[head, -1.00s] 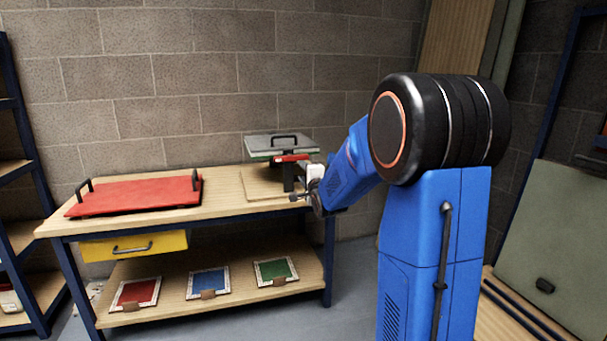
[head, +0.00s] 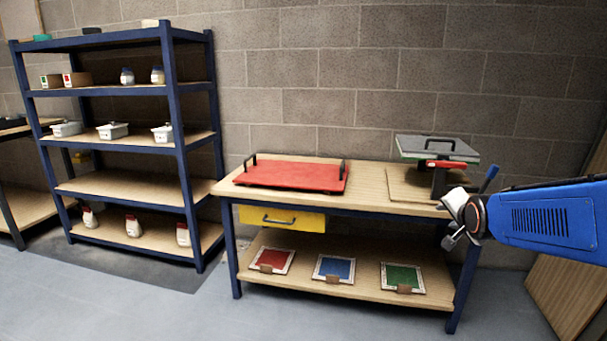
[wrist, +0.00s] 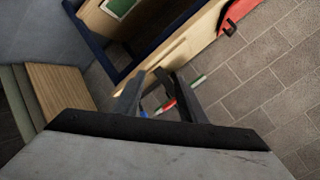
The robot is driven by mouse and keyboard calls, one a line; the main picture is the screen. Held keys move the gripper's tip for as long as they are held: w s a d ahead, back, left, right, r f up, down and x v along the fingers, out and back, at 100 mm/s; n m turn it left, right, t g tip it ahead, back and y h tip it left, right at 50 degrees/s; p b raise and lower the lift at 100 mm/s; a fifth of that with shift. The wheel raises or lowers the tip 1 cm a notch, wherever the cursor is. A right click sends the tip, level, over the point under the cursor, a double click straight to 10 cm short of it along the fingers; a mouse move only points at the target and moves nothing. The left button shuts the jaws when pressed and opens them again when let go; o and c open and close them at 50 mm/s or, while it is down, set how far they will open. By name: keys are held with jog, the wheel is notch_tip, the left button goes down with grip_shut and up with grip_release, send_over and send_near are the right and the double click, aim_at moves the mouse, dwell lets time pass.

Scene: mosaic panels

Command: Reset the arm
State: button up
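My blue arm (head: 550,220) reaches in from the right edge of the head view. My gripper (head: 453,240) is at its end, in front of the right end of the workbench (head: 375,185). In the wrist view my gripper (wrist: 152,75) has its two dark fingers apart, with nothing held between them. The press (head: 438,165), with a grey-green top plate and a red part, stands on the bench behind my gripper. Part of the press shows beyond the fingers in the wrist view (wrist: 168,105).
A red panel with black handles (head: 292,175) lies on the bench, above a yellow drawer (head: 282,219). Red, blue and green tiles (head: 334,268) lie on the lower shelf. A blue rack (head: 172,110) with jars and tubs stands left. Floor in front (head: 170,305) is clear.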

jog(key=s+a+f+n+g, duration=0.2)
jog(key=s+a+f+n, duration=0.1)
jog(key=s, duration=0.8)
jog(key=s+a+f+n+g+y, duration=0.1)
jog(key=s+a+f+n+g, duration=0.2)
jog(key=s, duration=0.7)
jog(key=s+a+f+n+g+y, duration=0.1)
jog(key=s+a+f+n+g, duration=0.1)
jog(key=s+n, duration=0.4)
jog(key=s+a+f, duration=0.1)
jog(key=s+a, duration=0.1)
jog(key=s, duration=0.3)
jog(key=shift+s+a+f, duration=0.3)
jog(key=shift+s, duration=0.05)
